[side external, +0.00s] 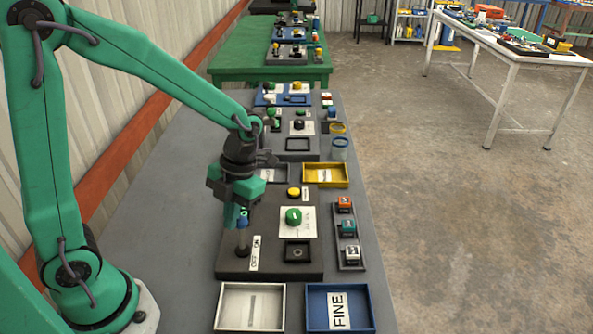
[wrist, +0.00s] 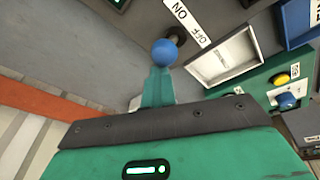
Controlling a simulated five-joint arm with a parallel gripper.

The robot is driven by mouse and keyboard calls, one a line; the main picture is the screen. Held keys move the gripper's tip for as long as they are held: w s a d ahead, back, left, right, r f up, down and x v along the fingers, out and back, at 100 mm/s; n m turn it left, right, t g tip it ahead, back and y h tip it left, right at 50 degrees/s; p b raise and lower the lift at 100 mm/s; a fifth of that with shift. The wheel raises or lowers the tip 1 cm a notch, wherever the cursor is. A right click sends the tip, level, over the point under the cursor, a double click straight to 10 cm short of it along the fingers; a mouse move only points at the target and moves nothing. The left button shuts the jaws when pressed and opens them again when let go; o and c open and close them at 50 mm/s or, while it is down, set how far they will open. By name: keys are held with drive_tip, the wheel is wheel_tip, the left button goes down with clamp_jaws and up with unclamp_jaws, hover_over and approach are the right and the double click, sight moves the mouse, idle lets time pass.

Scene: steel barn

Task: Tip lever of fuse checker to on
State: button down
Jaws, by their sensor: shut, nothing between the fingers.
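The fuse checker is a dark box (side external: 228,262) on the grey bench in the side view. Its lever has a metal stem (side external: 242,241) and a blue ball knob (wrist: 165,52), beside a white ON/OFF label (side external: 255,253). My gripper (side external: 243,212) is shut and empty, pointing down over the lever. Its green fingertips (wrist: 158,82) are right at the blue knob in the wrist view; I cannot tell whether they touch. The fingers partly hide the knob in the side view. The stem looks near upright there; which label end it favours is unclear.
The box also carries a green knob (side external: 293,216), a yellow button (side external: 293,192) and a small black tray (side external: 297,264). A strip of coloured blocks (side external: 348,268) lies right. A white tray (side external: 221,312) and a blue FINE tray (side external: 370,312) stand in front.

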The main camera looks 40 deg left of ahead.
drive_tip(key=shift+w+d+f, duration=0.15)
drive_tip(key=shift+d+f, duration=0.1)
drive_tip(key=shift+d, duration=0.05)
drive_tip(key=shift+r, duration=0.1)
drive_tip(key=w+a+r, duration=0.2)
drive_tip(key=a+r, duration=0.1)
drive_tip(key=r, duration=0.5)
drive_tip(key=shift+w+a, duration=0.25)
drive_tip(key=shift+a, duration=0.1)
idle(0.6)
